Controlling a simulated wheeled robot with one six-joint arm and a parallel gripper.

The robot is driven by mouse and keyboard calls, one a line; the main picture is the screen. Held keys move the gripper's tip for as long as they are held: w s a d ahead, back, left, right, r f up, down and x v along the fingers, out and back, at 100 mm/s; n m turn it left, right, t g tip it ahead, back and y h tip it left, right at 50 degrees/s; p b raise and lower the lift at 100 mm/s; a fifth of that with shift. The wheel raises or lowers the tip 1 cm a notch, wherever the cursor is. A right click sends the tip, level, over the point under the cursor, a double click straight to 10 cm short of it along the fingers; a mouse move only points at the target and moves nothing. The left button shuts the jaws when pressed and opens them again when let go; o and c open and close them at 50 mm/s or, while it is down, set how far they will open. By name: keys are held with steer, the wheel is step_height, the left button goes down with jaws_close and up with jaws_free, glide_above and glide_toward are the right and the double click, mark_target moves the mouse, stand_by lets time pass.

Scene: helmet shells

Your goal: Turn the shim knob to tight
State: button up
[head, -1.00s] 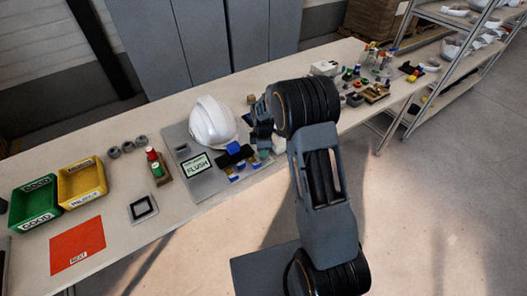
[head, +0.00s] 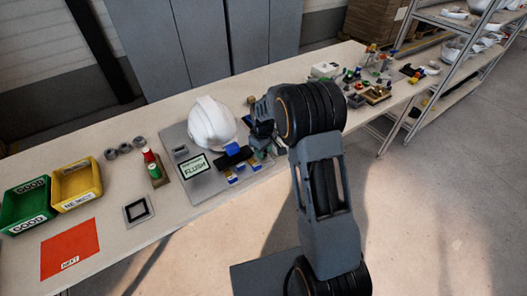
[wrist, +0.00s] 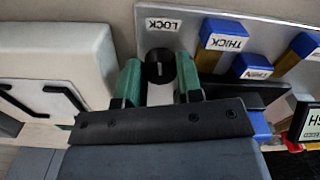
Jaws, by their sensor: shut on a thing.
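In the wrist view a round black knob (wrist: 159,68) with a pale pointer mark sits on a light panel below a LOCK label (wrist: 162,24). My gripper (wrist: 160,78) has its two green fingers on either side of this knob and is shut on it. No "tight" label is readable in these views. In the head view my gripper (head: 262,132) is at the right side of the grey fixture plate (head: 205,185), beside the white helmet shell (head: 212,124). The knob is hidden there by my arm.
Blue-topped blocks, one labelled THICK (wrist: 226,37), stand close right of the knob. A screen reading FLUSH (head: 197,167) is on the plate. Green (head: 28,226) and yellow (head: 77,203) bins and a red mat (head: 69,250) lie left. Small parts crowd the table's right.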

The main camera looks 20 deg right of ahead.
steer(key=shift+w+r+m, duration=0.1)
steer(key=shift+m, duration=0.6)
steer(key=o, duration=0.6)
steer(key=shift+o, duration=0.2)
step_height(320, 180, up, 14)
stand_by(0.6)
steer(key=s+r+m+t, duration=0.3)
steer(key=s+m, duration=0.2)
steer(key=s, duration=1.8)
